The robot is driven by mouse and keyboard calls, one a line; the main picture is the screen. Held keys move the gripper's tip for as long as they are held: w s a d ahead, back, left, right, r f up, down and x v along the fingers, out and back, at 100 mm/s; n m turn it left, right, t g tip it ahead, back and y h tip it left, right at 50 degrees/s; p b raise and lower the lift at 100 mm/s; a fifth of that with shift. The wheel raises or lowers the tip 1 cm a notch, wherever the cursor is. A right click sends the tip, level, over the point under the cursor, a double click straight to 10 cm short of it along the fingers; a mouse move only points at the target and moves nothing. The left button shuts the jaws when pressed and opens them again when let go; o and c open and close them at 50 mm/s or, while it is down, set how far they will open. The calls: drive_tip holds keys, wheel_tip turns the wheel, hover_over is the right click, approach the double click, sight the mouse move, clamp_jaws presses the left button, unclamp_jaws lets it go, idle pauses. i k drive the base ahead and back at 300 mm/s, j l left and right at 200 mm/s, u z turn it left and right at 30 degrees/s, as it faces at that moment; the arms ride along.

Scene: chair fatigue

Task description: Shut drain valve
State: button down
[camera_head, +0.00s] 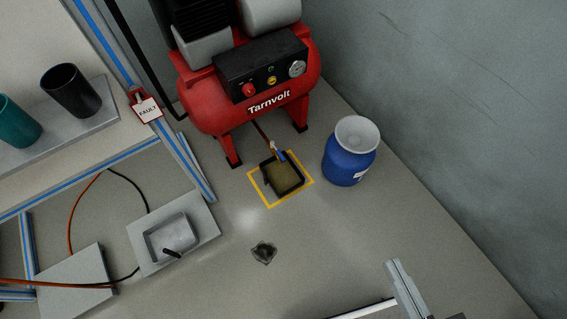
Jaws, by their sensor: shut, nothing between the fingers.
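The drain valve (273,146) is a small fitting with a blue lever (281,155) under the red compressor (255,105). It sits above a black drip tray (299,184) that holds brownish contents. The lever slants down to the right; whether the valve passes anything is too small to tell. My gripper (394,264) shows at the bottom right as pale grey fingers, shut and empty. It is well apart from the valve, lower and to the right in the picture.
A blue drum (348,165) with a pale top stands right of the tray. A yellow square (268,203) marks the floor around the tray. Floor between is clear.

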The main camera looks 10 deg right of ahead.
sight(278, 152)
drive_tip(key=i+j+u, duration=0.25)
drive_tip(key=i, duration=0.25)
drive_tip(key=i+u, duration=0.3)
drive_tip(key=i, duration=0.2)
